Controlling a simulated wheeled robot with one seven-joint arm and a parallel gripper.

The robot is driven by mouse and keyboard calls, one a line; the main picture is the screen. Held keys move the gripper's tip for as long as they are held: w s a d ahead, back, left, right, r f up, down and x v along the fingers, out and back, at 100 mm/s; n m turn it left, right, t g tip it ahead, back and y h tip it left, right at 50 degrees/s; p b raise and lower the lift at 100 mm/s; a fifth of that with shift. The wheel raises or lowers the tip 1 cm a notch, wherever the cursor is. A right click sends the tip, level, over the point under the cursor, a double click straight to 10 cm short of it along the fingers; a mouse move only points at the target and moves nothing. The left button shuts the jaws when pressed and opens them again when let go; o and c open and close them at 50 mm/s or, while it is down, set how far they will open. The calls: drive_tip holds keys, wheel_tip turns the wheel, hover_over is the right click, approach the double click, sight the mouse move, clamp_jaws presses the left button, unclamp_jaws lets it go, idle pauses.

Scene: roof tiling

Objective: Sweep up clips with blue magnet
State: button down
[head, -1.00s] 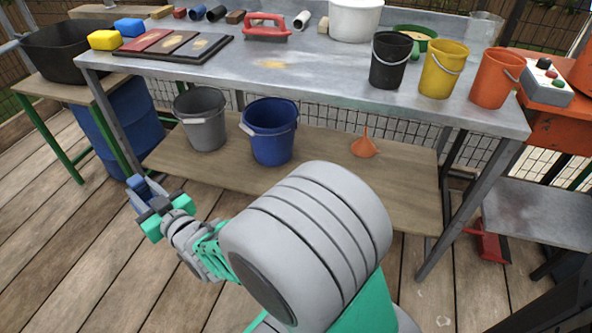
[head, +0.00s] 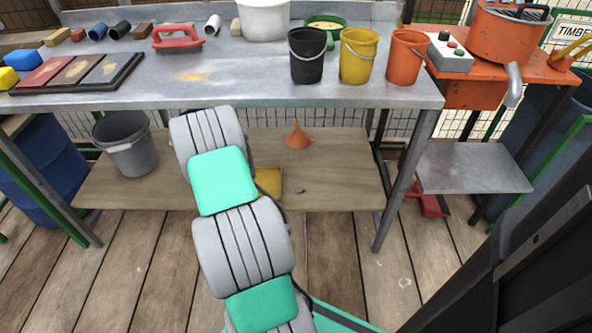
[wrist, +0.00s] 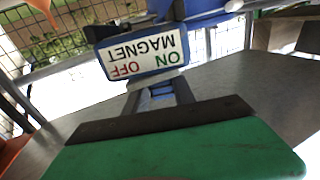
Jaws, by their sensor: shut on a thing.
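My gripper (wrist: 155,95) is shut on the blue magnet in the wrist view. The magnet's label plate (wrist: 143,60) reads MAGNET, ON and OFF upside down, with a blue edge around it. In the head view my arm reaches to the lower shelf and its links hide the gripper and the magnet. I cannot make out any clips for certain; a small dark grey piece (head: 300,190) lies on the lower shelf beside a yellow flat thing (head: 268,180), which is partly hidden by my arm.
The lower shelf (head: 340,170) also holds a grey bucket (head: 125,143) and an orange funnel (head: 298,136). The metal tabletop (head: 230,85) is above it, with black (head: 306,56), yellow (head: 358,56) and orange (head: 406,56) buckets. A table leg (head: 405,185) stands at the right.

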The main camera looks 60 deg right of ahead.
drive_tip(key=shift+s+d+f+m+g+h+b, duration=0.5)
drive_tip(key=shift+s+d+f+g, duration=0.25)
drive_tip(key=shift+s+d+f, duration=1.8)
drive_tip(key=shift+s+d+f+m+g+h+b, duration=0.25)
drive_tip(key=shift+s+d+f+m+g+h, duration=0.4)
drive_tip(key=shift+s+d+f, duration=1.85)
drive_tip(key=shift+s+d+f+m+g+h+b, duration=0.35)
drive_tip(key=shift+s+d+f+g, duration=0.65)
drive_tip(key=shift+s+f, duration=2.95)
drive_tip(key=shift+s+d+r, duration=0.1)
drive_tip(key=shift+s+r, duration=0.4)
drive_tip(key=shift+r, duration=0.1)
drive_tip(key=shift+r+p, duration=1.7)
drive_tip(key=shift+p, duration=0.05)
